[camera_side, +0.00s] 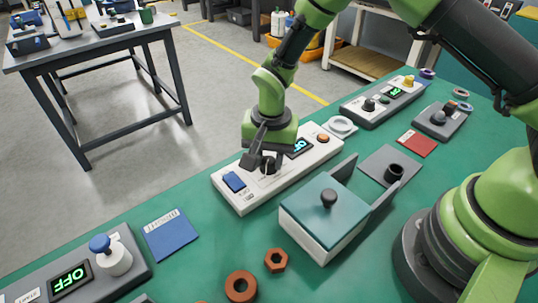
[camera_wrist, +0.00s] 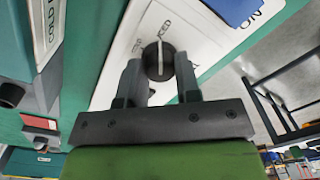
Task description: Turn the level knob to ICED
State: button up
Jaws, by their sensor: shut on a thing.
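The level knob (camera_side: 267,166) is a dark round knob on a white control panel (camera_side: 232,199). In the wrist view the knob (camera_wrist: 152,63) sits between the two fingers of my gripper (camera_wrist: 159,72), which is shut on it. A white line on the knob runs nearly straight up the picture. A small label, which looks like ICED (camera_wrist: 165,29), is printed just above the knob. In the side view my gripper (camera_side: 262,160) comes down on the knob from above and hides part of it.
The panel also carries a blue switch (camera_side: 234,182), a green-lit display (camera_side: 300,147) and an orange button (camera_side: 323,138). A white box with a teal lid (camera_side: 312,193) stands close in front. Brown nuts (camera_side: 276,260) and a blue card (camera_side: 170,234) lie on the green bench.

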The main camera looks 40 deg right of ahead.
aim_at(271, 160)
jog(key=shift+m, duration=0.3)
jog(key=o, duration=0.9)
notch_tip(271, 160, up, 10)
jog(key=shift+s+d, duration=0.15)
